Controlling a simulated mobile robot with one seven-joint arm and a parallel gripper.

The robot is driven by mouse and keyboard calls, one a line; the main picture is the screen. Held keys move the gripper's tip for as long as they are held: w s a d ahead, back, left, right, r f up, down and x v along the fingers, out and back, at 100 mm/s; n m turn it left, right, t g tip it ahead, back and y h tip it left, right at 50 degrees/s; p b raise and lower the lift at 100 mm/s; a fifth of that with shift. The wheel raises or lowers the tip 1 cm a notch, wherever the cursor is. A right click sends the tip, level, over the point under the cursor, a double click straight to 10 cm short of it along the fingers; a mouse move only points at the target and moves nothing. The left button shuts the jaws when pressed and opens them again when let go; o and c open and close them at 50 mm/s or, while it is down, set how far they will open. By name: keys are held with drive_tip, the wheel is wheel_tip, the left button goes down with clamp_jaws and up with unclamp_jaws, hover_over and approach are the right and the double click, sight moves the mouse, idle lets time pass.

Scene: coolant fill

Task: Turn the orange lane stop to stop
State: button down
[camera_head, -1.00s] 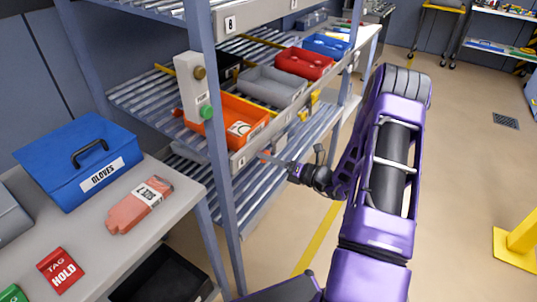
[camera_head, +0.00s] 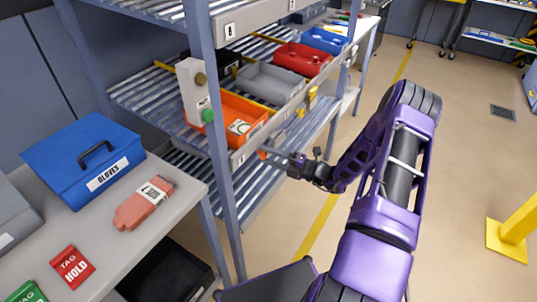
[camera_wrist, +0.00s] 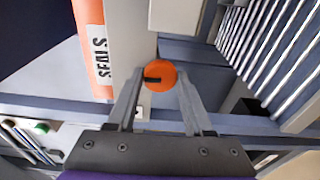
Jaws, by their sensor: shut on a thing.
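The orange lane stop (camera_wrist: 160,74) is a round orange knob with a short dark mark, which lies roughly level left of its middle in the wrist view. It sits on the front rail of the shelf below the orange bin, and a bit of it shows in the head view (camera_head: 262,154). My gripper (camera_wrist: 160,84) has one finger on each side of the knob and is shut on it. In the head view my gripper (camera_head: 272,157) reaches the rail from the right. The fingertips' exact contact is small and partly hidden.
An orange bin (camera_head: 257,105) stands above the stop; grey (camera_head: 268,83), red (camera_head: 303,59) and blue (camera_head: 324,40) bins stand farther back. Yellow pieces (camera_head: 313,93) sit along the rail. A blue shelf post (camera_head: 222,160) rises left of my gripper. The aisle floor right is open.

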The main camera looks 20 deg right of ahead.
idle(0.3)
drive_tip(key=shift+c, duration=1.6)
unclamp_jaws()
drive_tip(key=shift+s, duration=0.1)
drive_tip(key=v, duration=1.7)
drive_tip(key=shift+b, duration=0.3)
drive_tip(key=shift+d, duration=0.15)
